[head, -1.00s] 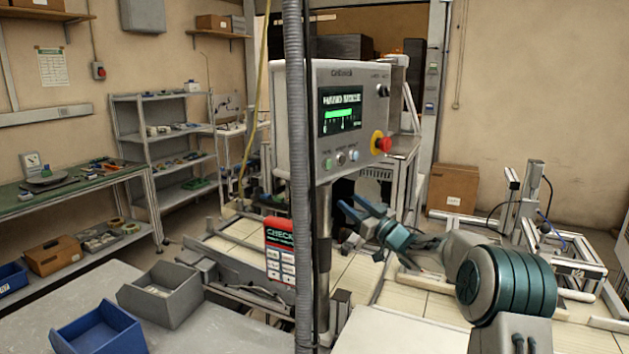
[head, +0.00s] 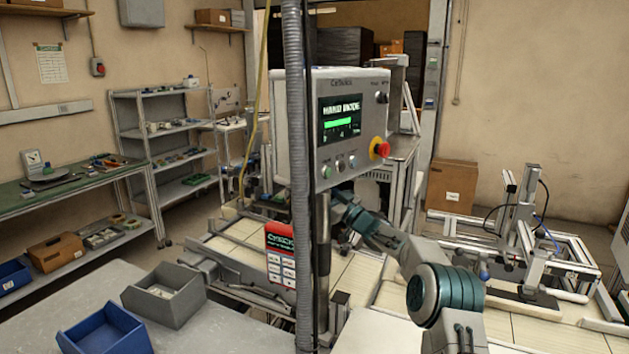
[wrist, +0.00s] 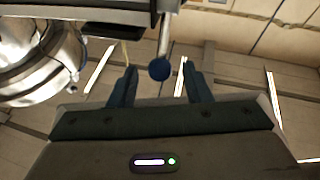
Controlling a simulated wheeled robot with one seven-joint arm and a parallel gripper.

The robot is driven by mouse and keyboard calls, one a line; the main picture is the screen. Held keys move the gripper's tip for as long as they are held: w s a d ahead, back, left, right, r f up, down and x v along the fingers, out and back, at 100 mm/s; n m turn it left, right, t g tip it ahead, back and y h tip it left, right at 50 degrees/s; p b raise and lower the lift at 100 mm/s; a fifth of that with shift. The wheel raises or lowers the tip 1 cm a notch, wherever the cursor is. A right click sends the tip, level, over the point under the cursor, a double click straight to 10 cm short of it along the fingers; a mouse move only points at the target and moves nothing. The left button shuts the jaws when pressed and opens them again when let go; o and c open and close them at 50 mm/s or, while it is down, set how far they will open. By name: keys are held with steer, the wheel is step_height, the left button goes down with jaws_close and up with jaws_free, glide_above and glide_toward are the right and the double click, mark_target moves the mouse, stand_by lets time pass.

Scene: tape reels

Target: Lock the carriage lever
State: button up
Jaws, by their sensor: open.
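In the wrist view, a lever with a dark blue round knob (wrist: 159,69) on a thin metal rod points down toward my gripper (wrist: 159,66). My gripper is open, with one dark finger on each side of the knob. There are gaps between the knob and both fingers, and neither appears to touch it. How deep the knob sits between the fingers is hard to tell. In the head view my arm reaches left behind the control panel's post, and the fingers are hidden there. The carriage is not clearly identifiable.
The control panel (head: 303,118) on its post, with a red card (head: 280,250), blocks part of the head view. In the wrist view, a shiny round metal part (wrist: 35,62) stands left of my fingers. A metal frame fixture (head: 525,235) stands at right.

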steer(key=shift+p+x, duration=0.4)
steer(key=shift+x, duration=1)
jaws_close()
steer(key=p, duration=0.1)
steer(key=r+g+h+p, duration=0.1)
steer(key=p, duration=0.1)
steer(key=shift+w+a+r+n, duration=0.1)
steer(key=shift+a+n, duration=0.2)
steer(key=shift+a, duration=0.1)
steer(key=shift+a+g+h+p, duration=0.25)
steer(key=shift+g+h+p, duration=0.05)
steer(key=shift+p, duration=0.6)
steer(key=shift+w+a+h+p, duration=0.1)
steer(key=shift+a+h+p, duration=0.05)
steer(key=shift+h+p, duration=0.15)
